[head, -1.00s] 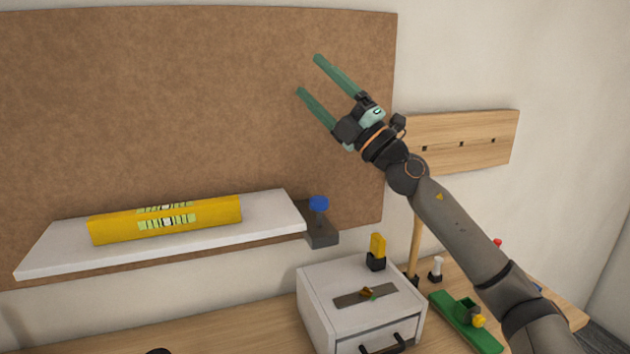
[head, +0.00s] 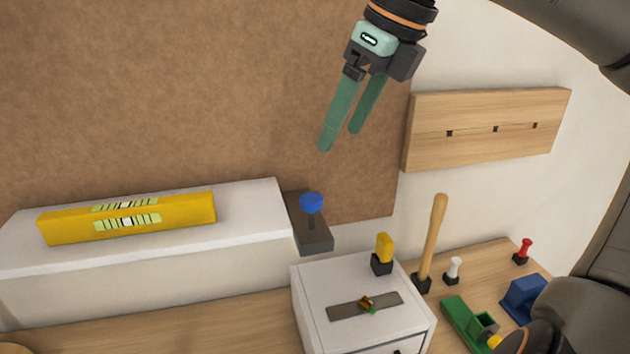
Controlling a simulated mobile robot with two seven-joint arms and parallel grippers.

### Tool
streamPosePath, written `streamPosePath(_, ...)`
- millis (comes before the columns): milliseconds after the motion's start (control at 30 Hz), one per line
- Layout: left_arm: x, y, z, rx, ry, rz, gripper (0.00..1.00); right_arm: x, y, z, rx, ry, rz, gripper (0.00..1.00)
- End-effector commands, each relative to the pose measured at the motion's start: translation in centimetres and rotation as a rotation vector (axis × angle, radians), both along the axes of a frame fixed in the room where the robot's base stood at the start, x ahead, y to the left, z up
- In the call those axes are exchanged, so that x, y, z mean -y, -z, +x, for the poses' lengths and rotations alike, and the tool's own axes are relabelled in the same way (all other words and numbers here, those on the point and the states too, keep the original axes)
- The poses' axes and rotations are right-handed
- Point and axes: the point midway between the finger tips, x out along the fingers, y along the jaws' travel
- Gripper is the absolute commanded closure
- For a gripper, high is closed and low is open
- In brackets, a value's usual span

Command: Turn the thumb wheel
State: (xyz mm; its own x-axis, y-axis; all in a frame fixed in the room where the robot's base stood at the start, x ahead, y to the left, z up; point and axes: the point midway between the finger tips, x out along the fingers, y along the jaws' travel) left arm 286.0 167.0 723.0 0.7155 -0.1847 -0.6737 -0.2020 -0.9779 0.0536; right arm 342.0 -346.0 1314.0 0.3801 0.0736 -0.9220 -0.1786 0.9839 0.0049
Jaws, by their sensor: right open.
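The blue thumb wheel (head: 311,202) stands on a short stem on a dark block (head: 316,237) at the right end of the white shelf (head: 262,208). A yellow spirit level (head: 190,211) lies on the shelf. My right gripper (head: 340,140) is above the wheel and a little to its right in the picture. Its two green fingers point down, open, with nothing between them, clear of the wheel. My left gripper is not in view.
Below the block is a white drawer cabinet (head: 310,295) with a metal strip (head: 345,308) and a yellow-handled item (head: 384,247) on it. A wooden-handled tool (head: 433,235) stands beside it. A wooden rail (head: 480,145) is on the wall. Green (head: 458,318) and blue (head: 523,297) items are at right.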

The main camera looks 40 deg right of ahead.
Motion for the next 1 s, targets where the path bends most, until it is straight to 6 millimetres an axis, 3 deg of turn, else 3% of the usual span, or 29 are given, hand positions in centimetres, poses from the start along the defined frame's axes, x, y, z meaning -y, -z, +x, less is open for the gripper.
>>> streamPosePath(167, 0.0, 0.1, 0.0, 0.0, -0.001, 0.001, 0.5, -0.1, 1.7, 0.5, -0.01, 0.0, -0.009, 0.24)
streamPosePath(633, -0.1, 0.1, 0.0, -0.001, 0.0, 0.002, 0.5, -0.7, 9.8, 3.8, -0.009, 0.0, -0.006, 0.24)
streamPosePath(1000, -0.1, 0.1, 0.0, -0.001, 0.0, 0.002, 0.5, -0.8, 11.5, 4.6, -0.004, 0.001, -0.006, 0.24)
